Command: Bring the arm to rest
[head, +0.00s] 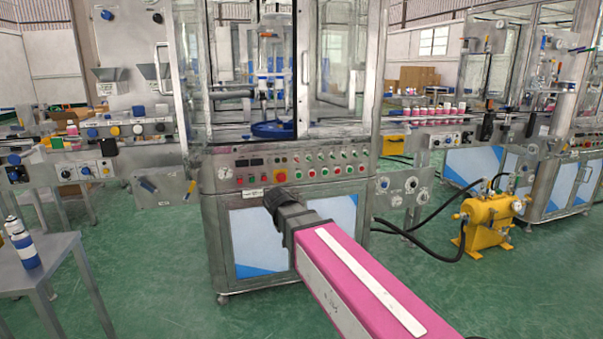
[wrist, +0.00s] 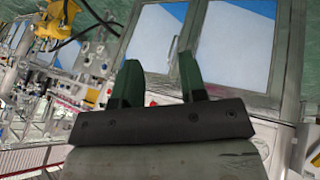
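My gripper (wrist: 160,76) shows in the wrist view with its two dark green fingers apart and nothing between them. Beyond the fingers are the blue and white lower door panels of a steel machine. In the head view my pink arm reaches from the bottom right towards the front of the crimping machine (head: 232,205), and its dark far part covers a piece of the lower front. The gripper's fingers cannot be made out there.
A blue and white aerosol can (head: 21,245) stands upright on a grey metal table (head: 62,249) at the left. A yellow tank (head: 487,222) with black hoses stands on the floor at the right. Green floor (head: 150,270) is clear between table and machine.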

